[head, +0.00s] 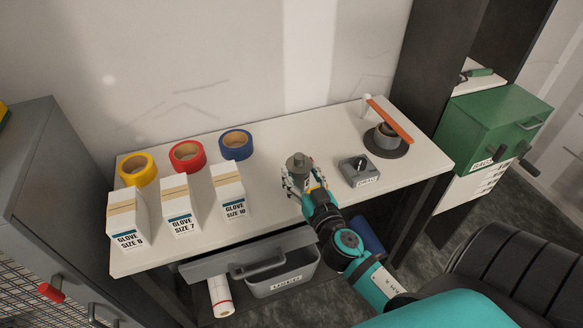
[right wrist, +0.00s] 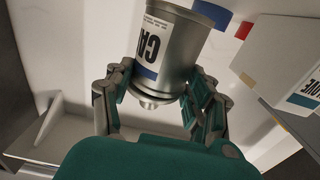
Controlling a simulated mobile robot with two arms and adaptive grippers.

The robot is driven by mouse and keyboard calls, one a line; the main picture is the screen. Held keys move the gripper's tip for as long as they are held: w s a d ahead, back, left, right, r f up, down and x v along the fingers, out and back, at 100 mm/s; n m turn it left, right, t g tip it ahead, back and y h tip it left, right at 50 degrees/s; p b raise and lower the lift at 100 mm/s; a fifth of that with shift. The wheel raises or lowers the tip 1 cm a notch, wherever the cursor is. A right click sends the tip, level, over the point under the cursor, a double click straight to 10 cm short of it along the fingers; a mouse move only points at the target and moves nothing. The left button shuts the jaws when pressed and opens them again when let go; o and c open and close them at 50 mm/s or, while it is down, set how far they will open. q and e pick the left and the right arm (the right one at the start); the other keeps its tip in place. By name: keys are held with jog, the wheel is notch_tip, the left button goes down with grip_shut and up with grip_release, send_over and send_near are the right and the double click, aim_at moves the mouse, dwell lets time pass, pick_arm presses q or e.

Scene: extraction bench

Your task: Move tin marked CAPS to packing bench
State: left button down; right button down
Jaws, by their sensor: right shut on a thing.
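The tin (head: 298,162) is a grey metal cylinder with a small knob on its top. In the right wrist view the tin (right wrist: 188,42) shows a white and blue label, of which "CA" can be read; the rest is turned out of sight. My right gripper (head: 301,184) is shut on the tin, with a finger on either side of it. The tin is over the white-topped bench (head: 270,225), right of the glove boxes; I cannot tell whether it touches the top. No sign naming a packing bench shows. My left gripper is not in view.
Glove boxes (head: 180,205) stand at the bench's left, with yellow, red and blue tape rolls (head: 187,156) behind. A small grey labelled box (head: 359,171) and a round dark stand with an orange bar (head: 387,140) are at right. A drawer (head: 250,260) juts out at the front.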

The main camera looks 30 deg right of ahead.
aim_at(292, 163)
jog(key=x, duration=0.2)
jog(key=a+x, duration=0.1)
jog(key=x, duration=0.1)
jog(key=shift+f+p, duration=0.1)
jog(key=shift+p, duration=0.2)
jog(key=shift+f+b, duration=0.6)
jog(key=shift+f, duration=1.2)
jog(key=shift+f, duration=0.15)
jog(key=shift+c, duration=2.3)
grip_release()
